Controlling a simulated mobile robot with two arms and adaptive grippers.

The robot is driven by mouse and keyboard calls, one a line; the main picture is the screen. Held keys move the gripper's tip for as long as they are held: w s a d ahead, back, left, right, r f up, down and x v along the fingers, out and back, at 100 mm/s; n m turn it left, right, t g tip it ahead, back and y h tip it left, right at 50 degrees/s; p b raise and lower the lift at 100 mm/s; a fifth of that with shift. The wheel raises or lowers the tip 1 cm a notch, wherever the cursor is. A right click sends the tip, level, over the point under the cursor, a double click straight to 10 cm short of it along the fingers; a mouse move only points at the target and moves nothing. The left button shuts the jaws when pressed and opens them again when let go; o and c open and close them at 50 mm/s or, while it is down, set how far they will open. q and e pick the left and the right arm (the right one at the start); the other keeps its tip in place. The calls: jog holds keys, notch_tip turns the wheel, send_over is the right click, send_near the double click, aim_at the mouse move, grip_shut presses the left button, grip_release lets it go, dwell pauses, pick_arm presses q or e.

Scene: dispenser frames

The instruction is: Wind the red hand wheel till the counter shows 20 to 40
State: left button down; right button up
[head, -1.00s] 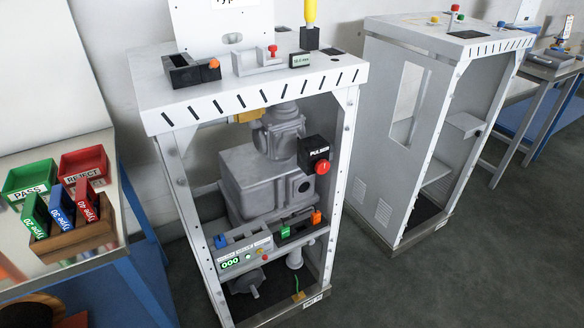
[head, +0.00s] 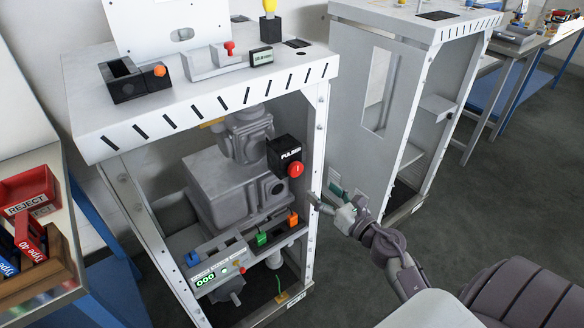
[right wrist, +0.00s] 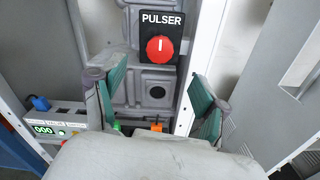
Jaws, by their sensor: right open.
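The red hand wheel (head: 296,169) is a round red knob with a white mark on the black PULSER box (head: 285,152), fixed at the right side of the dispenser frame. In the right wrist view the wheel (right wrist: 160,49) is ahead, above the middle. The counter (head: 206,280) shows green digits 000 on the lower panel; it reads 000 in the right wrist view (right wrist: 44,129) too. My right gripper (head: 324,196) is open and empty, beside the frame's right front post, right of and below the wheel and apart from it. My left gripper is not in view.
The white right front post (head: 315,150) stands close to my right gripper. A shelf with green and orange parts (head: 262,239) lies below the wheel. A second grey frame (head: 365,100) stands to the right. A table with a red REJECT tray (head: 28,190) is at left.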

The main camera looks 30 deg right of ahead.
aim_at(298, 170)
jog(key=w, duration=0.7)
jog(key=w+p, duration=0.1)
jog(key=w, duration=0.3)
jog(key=shift+a, duration=0.4)
jog(key=c, duration=1.2)
jog(key=shift+o, duration=0.2)
